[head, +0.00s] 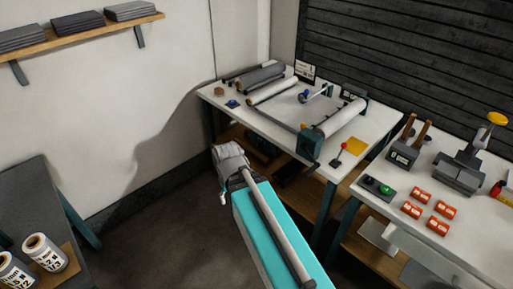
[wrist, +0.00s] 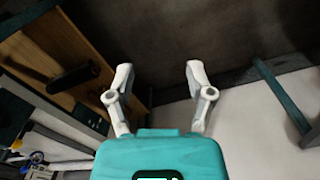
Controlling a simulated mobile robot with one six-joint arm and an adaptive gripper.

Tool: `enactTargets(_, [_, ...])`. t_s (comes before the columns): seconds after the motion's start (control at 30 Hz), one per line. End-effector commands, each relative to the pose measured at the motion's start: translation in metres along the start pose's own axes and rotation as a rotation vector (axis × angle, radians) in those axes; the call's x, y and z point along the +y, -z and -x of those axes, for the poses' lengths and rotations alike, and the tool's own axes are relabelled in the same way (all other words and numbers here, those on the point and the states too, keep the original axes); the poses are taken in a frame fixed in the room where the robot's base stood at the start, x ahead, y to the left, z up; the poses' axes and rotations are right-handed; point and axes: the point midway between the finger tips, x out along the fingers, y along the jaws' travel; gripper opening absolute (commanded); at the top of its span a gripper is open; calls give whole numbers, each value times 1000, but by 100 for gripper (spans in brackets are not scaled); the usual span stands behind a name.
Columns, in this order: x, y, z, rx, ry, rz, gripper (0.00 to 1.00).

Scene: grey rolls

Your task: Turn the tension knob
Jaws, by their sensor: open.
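The roll machine (head: 308,105) stands on the white table at the middle back in the head view, with grey rolls across it. I cannot tell for sure which part is the tension knob. My gripper (wrist: 159,78) is open and empty in the wrist view, its two pale fingers apart. In the head view it is out in front of the table's left side, apart from the machine.
A second white table (head: 390,205) at the right holds several orange rolls (head: 421,195), a button box (head: 376,187) and a stamp-like press (head: 460,170). A dark bench (head: 35,195) with labelled rolls (head: 42,250) is at the left. A wall shelf (head: 75,38) hangs above. Open floor lies between.

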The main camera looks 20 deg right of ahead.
Motion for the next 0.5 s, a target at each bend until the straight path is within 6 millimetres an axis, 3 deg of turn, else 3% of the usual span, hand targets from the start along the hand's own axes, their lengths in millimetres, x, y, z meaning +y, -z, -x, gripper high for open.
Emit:
enactTargets(0.23, [8, 14, -18, 12, -50, -48, 82])
enactTargets(0.3, [24, 22, -28, 20, -81, -79, 82])
enactTargets(0.5, [46, 54, -61, 65, -206, -200, 82])
